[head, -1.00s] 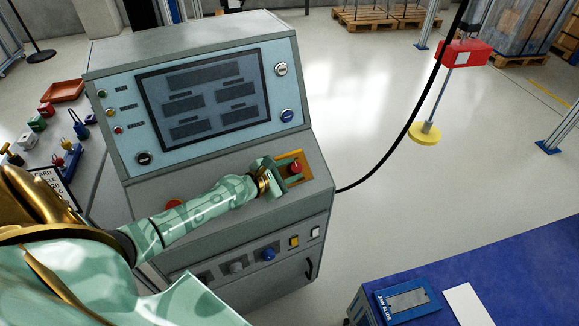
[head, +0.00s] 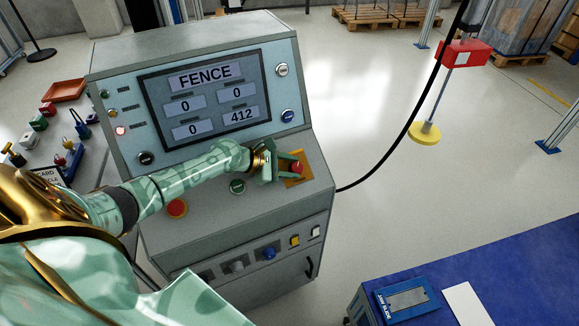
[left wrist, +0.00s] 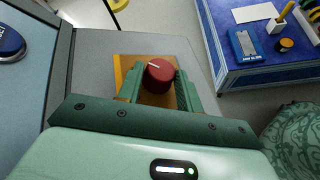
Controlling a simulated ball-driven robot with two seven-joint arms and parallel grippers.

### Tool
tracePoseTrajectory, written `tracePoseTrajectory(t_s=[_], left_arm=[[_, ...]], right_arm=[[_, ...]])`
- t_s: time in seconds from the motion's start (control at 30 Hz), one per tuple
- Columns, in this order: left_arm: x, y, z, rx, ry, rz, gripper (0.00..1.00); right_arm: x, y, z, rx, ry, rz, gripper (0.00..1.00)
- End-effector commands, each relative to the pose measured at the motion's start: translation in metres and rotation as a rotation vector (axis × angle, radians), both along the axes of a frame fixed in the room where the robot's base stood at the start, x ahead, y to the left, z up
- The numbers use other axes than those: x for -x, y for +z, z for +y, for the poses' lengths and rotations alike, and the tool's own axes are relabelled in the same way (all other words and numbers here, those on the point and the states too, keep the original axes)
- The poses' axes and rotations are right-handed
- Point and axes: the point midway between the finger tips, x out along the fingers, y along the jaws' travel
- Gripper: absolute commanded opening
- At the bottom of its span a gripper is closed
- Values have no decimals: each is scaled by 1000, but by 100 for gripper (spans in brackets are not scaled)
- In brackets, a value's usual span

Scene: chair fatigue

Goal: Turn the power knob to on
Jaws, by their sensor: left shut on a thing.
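The power knob (head: 297,167) is a red knob on a yellow-orange plate on the sloped desk of the grey control cabinet. In the left wrist view the red knob (left wrist: 159,75) sits between the two green fingers, with a white mark pointing up and left. My left gripper (head: 289,168) is shut on the knob. The cabinet's screen (head: 208,96) is lit and reads FENCE, with 0, 0, 0 and 412 below. My right gripper is not in view.
A red button (head: 176,208) and a green button (head: 238,187) sit on the desk left of the knob. Blue, yellow and white controls line the cabinet front. A black cable (head: 392,150) hangs at the right. A blue table (head: 510,260) stands front right.

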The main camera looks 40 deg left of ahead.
Motion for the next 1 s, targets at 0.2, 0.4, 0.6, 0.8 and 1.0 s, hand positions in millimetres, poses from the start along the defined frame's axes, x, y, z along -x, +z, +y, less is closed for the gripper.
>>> tracePoseTrajectory(t_s=[0.2,0.4,0.6,0.8,1.0], left_arm=[[0,-1,-1,0,-1,1,13],[0,0,-1,1,-1,0,57],[0,0,0,0,0,0,57],[15,11,10,-2,0,1,57],[54,37,35,-3,0,3,57]], right_arm=[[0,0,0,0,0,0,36],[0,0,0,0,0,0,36],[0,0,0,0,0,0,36],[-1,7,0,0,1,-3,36],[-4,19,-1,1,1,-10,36]])
